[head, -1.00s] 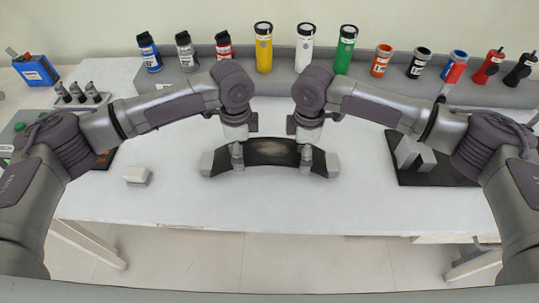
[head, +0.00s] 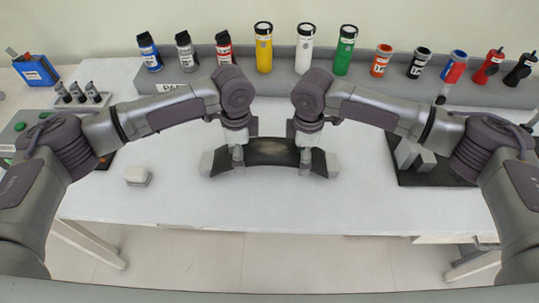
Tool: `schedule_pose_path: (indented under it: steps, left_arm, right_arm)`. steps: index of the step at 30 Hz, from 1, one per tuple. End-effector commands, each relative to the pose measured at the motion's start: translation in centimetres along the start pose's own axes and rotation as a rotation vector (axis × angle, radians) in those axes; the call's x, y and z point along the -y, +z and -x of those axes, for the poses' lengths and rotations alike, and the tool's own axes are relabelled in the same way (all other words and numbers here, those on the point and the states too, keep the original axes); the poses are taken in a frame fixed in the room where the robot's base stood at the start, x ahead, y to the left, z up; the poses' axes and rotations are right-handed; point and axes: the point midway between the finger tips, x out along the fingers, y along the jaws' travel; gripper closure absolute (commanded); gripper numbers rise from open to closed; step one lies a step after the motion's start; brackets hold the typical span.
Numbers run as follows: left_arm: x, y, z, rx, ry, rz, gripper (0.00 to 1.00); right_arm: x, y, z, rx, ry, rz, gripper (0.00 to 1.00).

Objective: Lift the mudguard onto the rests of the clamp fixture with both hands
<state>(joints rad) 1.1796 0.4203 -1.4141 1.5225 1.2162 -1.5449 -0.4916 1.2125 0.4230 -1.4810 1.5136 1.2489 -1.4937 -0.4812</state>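The mudguard (head: 271,151) is a dark, curved strip with a paler patch in its middle. It lies across the middle of the table, with a light block at each end. My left gripper (head: 238,158) points down at its left part and my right gripper (head: 305,160) at its right part. The fingers overlap the mudguard's near edge; whether they are closed on it is too small to tell. The clamp fixture (head: 402,178) appears to be the dark plate with grey blocks at the right, partly hidden by my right arm.
A grey ledge (head: 285,88) at the back carries a row of coloured cylinders, including a yellow one (head: 264,48). A small white block (head: 138,176) lies at the left front. The front of the white table (head: 270,208) is clear. A blue box (head: 36,70) stands far left.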

Motion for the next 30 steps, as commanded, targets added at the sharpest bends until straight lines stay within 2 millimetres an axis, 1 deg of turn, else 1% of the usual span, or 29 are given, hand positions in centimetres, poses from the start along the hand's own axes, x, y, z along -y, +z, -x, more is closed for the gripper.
schedule_pose_path:
  steps: [5,8,15,19,22,30]
  left_arm:
    - [0.0,0.0,0.5,-0.001,-0.001,0.0,0.61]
    - [0.0,0.0,1.1,-0.001,-0.001,0.0,0.61]
    - [0.0,0.0,3.8,-0.001,-0.001,0.0,0.61]
    - [0.0,0.0,4.9,-0.001,-0.001,0.0,0.61]
    - [0.0,0.0,5.2,-0.001,-0.001,0.0,0.61]
    - [0.0,0.0,5.0,-0.001,-0.001,0.0,0.61]
  right_arm:
    - [-0.1,0.0,0.5,-0.001,0.002,0.0,0.61]
    - [-0.1,0.0,1.2,-0.001,0.002,0.0,0.61]
    - [0.0,0.0,3.8,-0.001,0.001,0.0,0.61]
    - [0.0,0.0,4.9,-0.001,0.001,0.0,0.61]
    - [0.0,0.0,5.2,-0.001,0.001,0.0,0.61]
    - [0.0,0.0,5.1,-0.001,0.001,0.0,0.61]
